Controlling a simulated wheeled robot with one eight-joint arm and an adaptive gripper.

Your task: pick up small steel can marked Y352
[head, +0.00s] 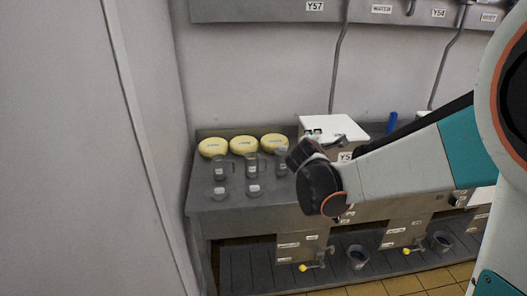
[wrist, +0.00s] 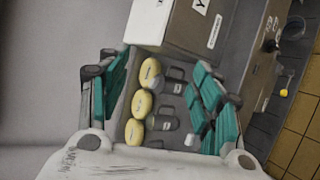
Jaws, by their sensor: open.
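Two small grey cans stand at the front of the steel bench, a left one (head: 220,192) and a right one (head: 254,190). Each has a pale label too small to read, so I cannot tell which is Y352. Larger grey handled jugs (head: 251,166) stand in a row behind them. In the wrist view, my gripper (wrist: 158,72) is open, its teal fingers spread wide apart. Jugs (wrist: 168,110) and yellow-topped things (wrist: 141,103) show between the fingers, farther off. The right finger hides part of the bench. Nothing is held.
Three yellow rounded things (head: 244,146) stand along the back of the bench (head: 235,209). A white-topped box (head: 330,127) stands to their right, beside my arm; it is large in the wrist view (wrist: 165,22). A wall closes the left side. A blue cylinder (head: 392,122) stands farther right.

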